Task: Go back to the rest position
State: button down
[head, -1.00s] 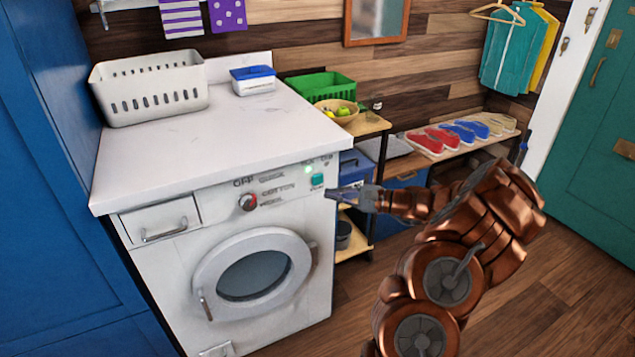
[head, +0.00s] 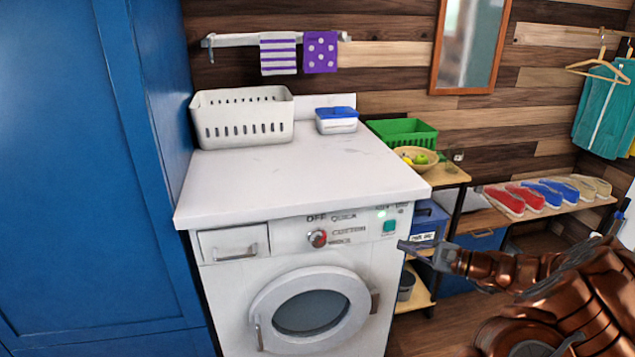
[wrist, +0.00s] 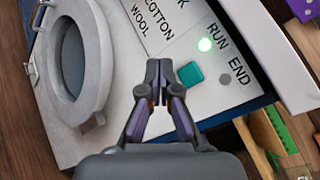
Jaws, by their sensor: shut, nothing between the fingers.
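My gripper (head: 408,247) is shut and empty. In the head view it is held out from the right, by the right front edge of the white washing machine (head: 225,275). In the wrist view my gripper (wrist: 158,85) has its fingertips together near the teal button (wrist: 190,74) on the control panel; whether they touch the panel I cannot tell. A green light glows beside the word RUN. The teal button (head: 389,226) also shows in the head view. The round door (head: 262,308) appears closed.
A white basket (head: 240,120) and a blue-lidded box (head: 337,125) stand on the worktop. A shelf unit with a fruit bowl (head: 432,155) and a green crate (head: 400,128) is right of the machine. A tall blue cabinet (head: 80,150) stands on the left.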

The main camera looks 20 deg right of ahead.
jog(key=s+a+r+n+g+y, duration=0.1)
jog(key=a+r+n+g, duration=0.1)
jog(key=a, duration=0.4)
jog(key=a+r+n+g+y, duration=0.1)
jog(key=a+r+n+g, duration=0.15)
jog(key=a, duration=0.35)
jog(key=s+a+n+g+h, duration=0.3)
jog(key=s+a+n+g, duration=0.65)
jog(key=s+a, duration=0.9)
jog(key=s+d+f+n+g+h, duration=0.1)
jog(key=s+d+n+h, duration=0.15)
jog(key=s+h, duration=0.45)
jog(key=s+d+f+n+g+h, duration=0.1)
jog(key=s+d+n+h, duration=0.15)
jog(key=s, duration=0.85)
notch_tip(320, 180, up, 17)
jog(key=w+m+t+p, duration=0.1)
jog(key=p, duration=1.4)
jog(key=shift+w+d+h, duration=0.3)
jog(key=shift+w+h, duration=0.05)
jog(key=shift+w, duration=0.05)
